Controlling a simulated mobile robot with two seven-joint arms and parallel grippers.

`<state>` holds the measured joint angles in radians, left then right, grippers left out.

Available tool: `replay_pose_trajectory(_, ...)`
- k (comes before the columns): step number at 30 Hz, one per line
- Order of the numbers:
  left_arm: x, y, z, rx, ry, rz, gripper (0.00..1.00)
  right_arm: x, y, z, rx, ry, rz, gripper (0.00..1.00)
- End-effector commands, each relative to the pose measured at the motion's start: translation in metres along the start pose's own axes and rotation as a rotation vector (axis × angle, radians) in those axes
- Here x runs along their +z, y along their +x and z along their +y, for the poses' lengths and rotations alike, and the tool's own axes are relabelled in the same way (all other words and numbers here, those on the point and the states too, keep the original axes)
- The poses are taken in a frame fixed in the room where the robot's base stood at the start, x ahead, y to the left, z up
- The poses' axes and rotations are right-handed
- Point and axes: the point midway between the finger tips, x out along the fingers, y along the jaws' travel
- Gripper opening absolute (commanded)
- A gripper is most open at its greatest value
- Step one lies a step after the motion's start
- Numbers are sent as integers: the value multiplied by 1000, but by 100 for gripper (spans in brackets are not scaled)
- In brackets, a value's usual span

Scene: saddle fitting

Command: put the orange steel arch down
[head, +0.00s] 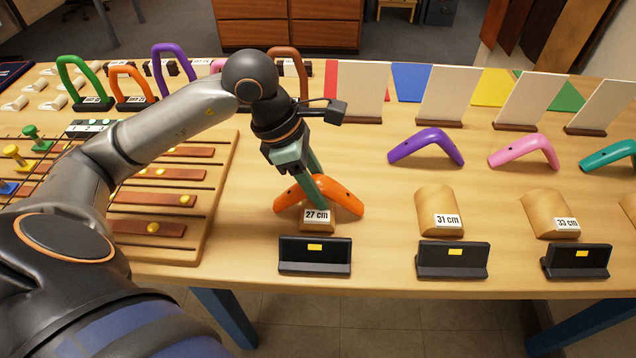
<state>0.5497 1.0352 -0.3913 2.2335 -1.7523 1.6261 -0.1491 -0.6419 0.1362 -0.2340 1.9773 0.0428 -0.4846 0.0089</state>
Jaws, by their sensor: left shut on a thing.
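My left gripper (319,180) comes down from above and is shut on the orange steel arch (345,199). The arch is bent, with its peak in the jaws and its two legs sloping down to left and right. It is at the wooden block labelled 27 cm (318,227), over or just behind its top. I cannot tell whether the arch touches the block or the table. My right gripper is not in view.
Purple (426,147), pink (524,151) and teal (612,155) arches stand to the right, behind blocks labelled 31 cm (439,211) and 33 cm (548,213). Black holders (315,256) line the front edge. A slatted wooden board (215,215) lies left. White panels (452,95) stand behind.

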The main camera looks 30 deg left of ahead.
Motion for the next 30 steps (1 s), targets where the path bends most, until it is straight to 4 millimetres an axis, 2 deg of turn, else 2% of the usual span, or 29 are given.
replay_pose_trajectory(9,-2,4,0,1,1,-2,0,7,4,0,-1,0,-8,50)
replay_pose_trajectory(10,-1,3,0,0,0,0,47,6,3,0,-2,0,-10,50)
replay_pose_trajectory(17,-1,3,0,0,0,0,73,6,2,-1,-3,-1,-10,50)
replay_pose_trajectory(26,0,1,0,0,0,0,75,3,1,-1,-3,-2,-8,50)
replay_pose_trajectory(30,1,-11,1,4,0,-1,75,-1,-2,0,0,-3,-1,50)
